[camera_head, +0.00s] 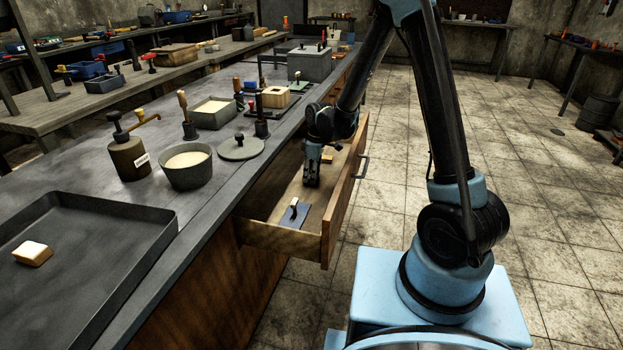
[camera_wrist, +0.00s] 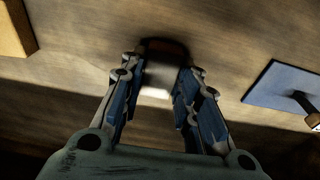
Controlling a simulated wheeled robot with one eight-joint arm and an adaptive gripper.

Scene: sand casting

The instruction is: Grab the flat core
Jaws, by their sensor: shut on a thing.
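My gripper (camera_head: 311,182) is down inside the open drawer (camera_head: 270,232), its fingers pointing at the drawer floor. In the wrist view, the fingers (camera_wrist: 163,72) are closed around a small piece that I take for the flat core (camera_wrist: 156,92). It has a pale lit face and a dark shaded top, and its outline is partly lost in shadow. In the head view my fingers hide it. I cannot tell whether it still touches the drawer floor.
A tan block (camera_head: 327,159) lies farther back in the drawer; a blue-grey plate tool with a handle (camera_head: 294,213) lies nearer the front. The drawer's side walls are close. On the bench stand a sand bowl (camera_head: 187,176), an oil can (camera_head: 127,155) and a tray (camera_head: 70,290) holding a pale block (camera_head: 33,253).

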